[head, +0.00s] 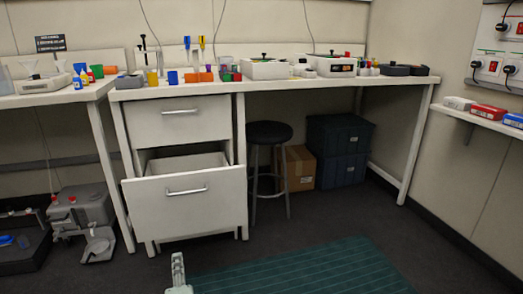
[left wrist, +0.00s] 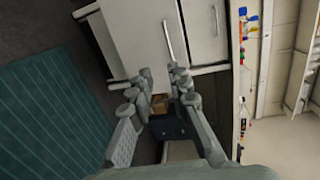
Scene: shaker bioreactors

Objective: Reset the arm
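My left gripper (head: 178,272) shows at the bottom edge of the head view, light grey, above the floor and in front of the drawer unit. Most of its arm is out of the picture. In the left wrist view its two fingers (left wrist: 164,75) stand apart with a gap between them, and nothing is held there. The lower drawer (head: 186,205) is pulled out, and its inside looks empty where it shows. The upper drawer (head: 179,118) is shut. The gripper does not appear to touch the drawer. My right gripper is in neither view.
A long bench (head: 400,84) carries lab items. Beneath it are a black stool (head: 269,133), a cardboard box (head: 299,168) and dark crates (head: 340,150). Grey equipment (head: 82,208) stands on the floor at left. A green mat (head: 300,270) lies in front, with clear floor around it.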

